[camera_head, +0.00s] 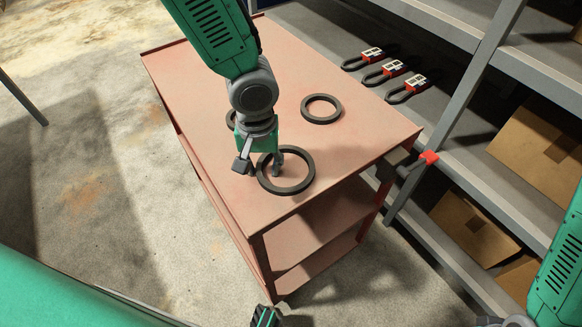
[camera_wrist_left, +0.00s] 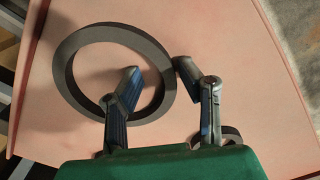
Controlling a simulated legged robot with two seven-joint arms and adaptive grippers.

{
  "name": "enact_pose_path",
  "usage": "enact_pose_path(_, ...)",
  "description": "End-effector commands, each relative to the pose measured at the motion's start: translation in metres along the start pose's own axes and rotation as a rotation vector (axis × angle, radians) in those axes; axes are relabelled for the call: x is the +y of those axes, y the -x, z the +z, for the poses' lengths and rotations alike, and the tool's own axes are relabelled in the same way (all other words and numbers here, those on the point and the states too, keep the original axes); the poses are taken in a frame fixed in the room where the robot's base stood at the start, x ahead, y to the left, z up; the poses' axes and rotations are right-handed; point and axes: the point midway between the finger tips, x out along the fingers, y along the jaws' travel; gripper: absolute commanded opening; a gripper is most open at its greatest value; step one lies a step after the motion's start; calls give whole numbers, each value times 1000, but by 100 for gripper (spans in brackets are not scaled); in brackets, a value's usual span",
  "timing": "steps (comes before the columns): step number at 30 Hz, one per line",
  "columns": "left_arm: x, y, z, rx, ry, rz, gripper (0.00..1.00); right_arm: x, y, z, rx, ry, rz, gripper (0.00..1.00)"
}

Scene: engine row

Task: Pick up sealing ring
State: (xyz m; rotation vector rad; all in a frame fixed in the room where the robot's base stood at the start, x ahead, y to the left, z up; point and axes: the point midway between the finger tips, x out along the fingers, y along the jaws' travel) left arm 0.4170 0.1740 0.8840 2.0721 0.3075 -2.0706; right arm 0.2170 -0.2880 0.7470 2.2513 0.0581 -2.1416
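A large dark sealing ring (camera_head: 288,191) lies flat near the front edge of the red cart top (camera_head: 215,178). My left gripper (camera_head: 259,167) points down at its left rim, fingers spread. In the left wrist view, one finger is inside the opening of the ring (camera_wrist_left: 62,75) and the other is outside; the rim passes between the open fingertips (camera_wrist_left: 155,70). I see no firm grip on it. A smaller ring (camera_head: 321,121) lies farther back. A third ring (camera_head: 230,119) is mostly hidden behind my left arm. My right gripper is out of view.
A black-and-red fitting (camera_head: 428,158) juts from the cart's right corner. The floor at left is open.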

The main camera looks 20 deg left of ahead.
Motion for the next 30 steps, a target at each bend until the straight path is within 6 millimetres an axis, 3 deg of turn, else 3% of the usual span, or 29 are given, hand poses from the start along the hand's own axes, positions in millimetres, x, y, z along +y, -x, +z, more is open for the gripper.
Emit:
enact_pose_path(1, -1, 0, 0, -1, 1, 1, 33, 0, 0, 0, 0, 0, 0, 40)
enact_pose_path(4, -4, -1, -1, -2, 2, 4, 0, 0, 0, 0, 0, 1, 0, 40)
enact_pose_path(17, -2, 6, -1, -2, 4, -5, 0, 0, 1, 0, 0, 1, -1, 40)
enact_pose_path(30, -1, 86, -2, 2, 4, 1, 0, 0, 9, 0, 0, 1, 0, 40)
